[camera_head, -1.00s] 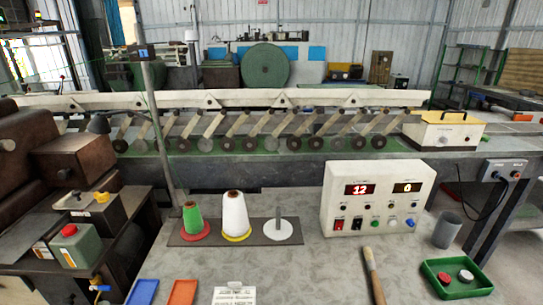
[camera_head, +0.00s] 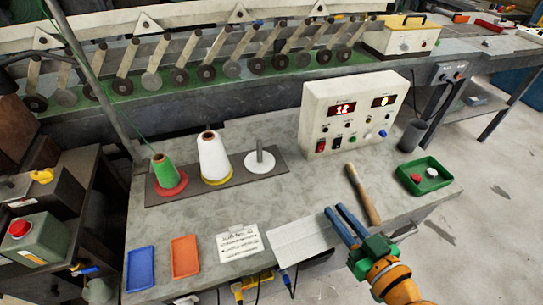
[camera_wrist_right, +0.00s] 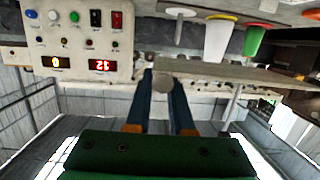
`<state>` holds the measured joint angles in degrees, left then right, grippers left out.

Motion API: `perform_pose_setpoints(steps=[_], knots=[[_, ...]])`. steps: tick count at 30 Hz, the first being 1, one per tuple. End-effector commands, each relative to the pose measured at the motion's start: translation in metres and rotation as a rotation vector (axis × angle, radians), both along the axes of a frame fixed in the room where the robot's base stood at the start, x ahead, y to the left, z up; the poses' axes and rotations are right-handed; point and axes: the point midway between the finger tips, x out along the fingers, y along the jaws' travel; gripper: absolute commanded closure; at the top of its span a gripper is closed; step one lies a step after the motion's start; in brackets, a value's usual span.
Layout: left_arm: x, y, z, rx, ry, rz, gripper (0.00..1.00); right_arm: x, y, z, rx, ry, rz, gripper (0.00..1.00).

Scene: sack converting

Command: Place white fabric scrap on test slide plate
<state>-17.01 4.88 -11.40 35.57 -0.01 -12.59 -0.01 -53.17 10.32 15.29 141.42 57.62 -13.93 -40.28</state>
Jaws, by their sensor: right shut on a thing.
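A pale, faintly striped flat sheet (camera_head: 298,240), which looks like the white fabric scrap, shows at the front of the bench in the head view. My right gripper (camera_head: 335,209), with blue fingers, is at the sheet's right edge and shut on it. In the right wrist view a thin beige sheet (camera_wrist_right: 235,75) reaches right from between the fingertips (camera_wrist_right: 162,75), with a small grey round shape there. I cannot tell whether the sheet touches the bench. I cannot surely pick out the test slide plate. My left gripper is not in view.
A printed white card (camera_head: 239,243), an orange tray (camera_head: 185,257) and a blue tray (camera_head: 141,269) lie left of the sheet. A wooden-handled tool (camera_head: 363,195) lies behind the gripper. A green tray (camera_head: 425,176), control box (camera_head: 353,112) and thread cones (camera_head: 212,157) stand farther back.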

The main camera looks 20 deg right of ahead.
Motion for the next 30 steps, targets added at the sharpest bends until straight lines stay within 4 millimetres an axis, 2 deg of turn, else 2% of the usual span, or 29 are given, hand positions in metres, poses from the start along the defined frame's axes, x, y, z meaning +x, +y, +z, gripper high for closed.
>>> perform_pose_setpoints(steps=[2, 4, 6, 8, 12, 15, 18, 21, 25, 27, 30], knots=[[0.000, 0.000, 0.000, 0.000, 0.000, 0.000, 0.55, -0.003, -0.004, 0.004, 0.001, -0.003, -0.040, 1.00], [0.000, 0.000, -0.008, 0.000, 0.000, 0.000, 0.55, 0.003, -0.007, 0.000, -0.001, -0.010, -0.057, 1.00], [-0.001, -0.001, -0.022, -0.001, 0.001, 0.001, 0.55, 0.017, -0.012, -0.009, -0.001, -0.015, -0.064, 1.00], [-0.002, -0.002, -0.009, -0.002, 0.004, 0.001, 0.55, 0.036, -0.016, -0.009, -0.001, -0.010, -0.060, 1.00], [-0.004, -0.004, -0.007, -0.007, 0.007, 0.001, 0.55, 0.083, -0.028, -0.032, 0.000, -0.007, -0.059, 1.00], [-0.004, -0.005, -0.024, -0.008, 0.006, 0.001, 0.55, 0.104, -0.033, -0.066, -0.002, -0.002, -0.056, 1.00], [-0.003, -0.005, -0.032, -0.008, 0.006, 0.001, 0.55, 0.118, -0.037, -0.083, -0.003, -0.003, -0.055, 1.00], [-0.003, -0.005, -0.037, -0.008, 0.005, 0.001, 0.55, 0.126, -0.039, -0.093, -0.004, -0.003, -0.056, 1.00], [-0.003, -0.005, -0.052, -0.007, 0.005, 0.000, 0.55, 0.130, -0.040, -0.121, -0.001, 0.000, -0.057, 1.00], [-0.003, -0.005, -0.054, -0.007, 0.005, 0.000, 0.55, 0.130, -0.040, -0.127, -0.002, 0.000, -0.057, 1.00], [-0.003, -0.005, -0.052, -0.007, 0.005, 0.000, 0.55, 0.129, -0.040, -0.125, -0.004, -0.001, -0.056, 1.00]])
